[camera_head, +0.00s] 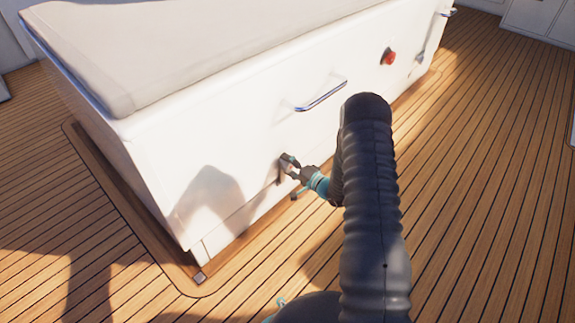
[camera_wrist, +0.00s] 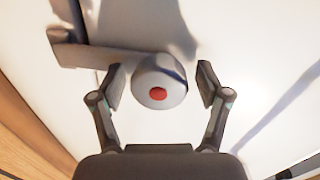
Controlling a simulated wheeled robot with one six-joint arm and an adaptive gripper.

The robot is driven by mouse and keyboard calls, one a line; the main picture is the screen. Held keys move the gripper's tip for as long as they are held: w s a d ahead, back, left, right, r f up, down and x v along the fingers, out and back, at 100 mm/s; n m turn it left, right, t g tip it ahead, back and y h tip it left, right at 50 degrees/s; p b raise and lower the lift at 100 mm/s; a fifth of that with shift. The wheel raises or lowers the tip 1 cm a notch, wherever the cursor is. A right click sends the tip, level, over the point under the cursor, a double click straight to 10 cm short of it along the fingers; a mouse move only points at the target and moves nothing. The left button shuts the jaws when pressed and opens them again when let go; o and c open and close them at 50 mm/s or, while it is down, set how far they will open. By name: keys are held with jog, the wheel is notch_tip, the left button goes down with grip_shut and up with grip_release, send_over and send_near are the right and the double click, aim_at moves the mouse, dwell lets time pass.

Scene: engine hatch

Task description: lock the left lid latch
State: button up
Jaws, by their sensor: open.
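The left lid latch (camera_wrist: 172,72) is a grey round knob with a red dot on its face, seen in the wrist view. A grey bar (camera_wrist: 95,55) runs from it to the left and ends in a thicker block. My gripper (camera_wrist: 160,85) is open, with one finger on each side of the knob; I cannot tell whether either finger touches it. In the head view my gripper (camera_head: 294,170) is at the white front wall of the hatch box (camera_head: 235,140), low and left of the chrome handle. There it largely hides the latch.
A chrome handle (camera_head: 321,97) and a red button (camera_head: 389,57) are on the same wall, farther right. A padded white lid (camera_head: 150,45) tops the box. Wooden deck (camera_head: 480,170) is clear to the right. My dark arm covers part of the wall and deck.

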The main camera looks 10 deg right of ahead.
jog(key=v, duration=1.1)
jog(key=shift+s+d+r, duration=0.15)
jog(key=shift+s+d, duration=0.1)
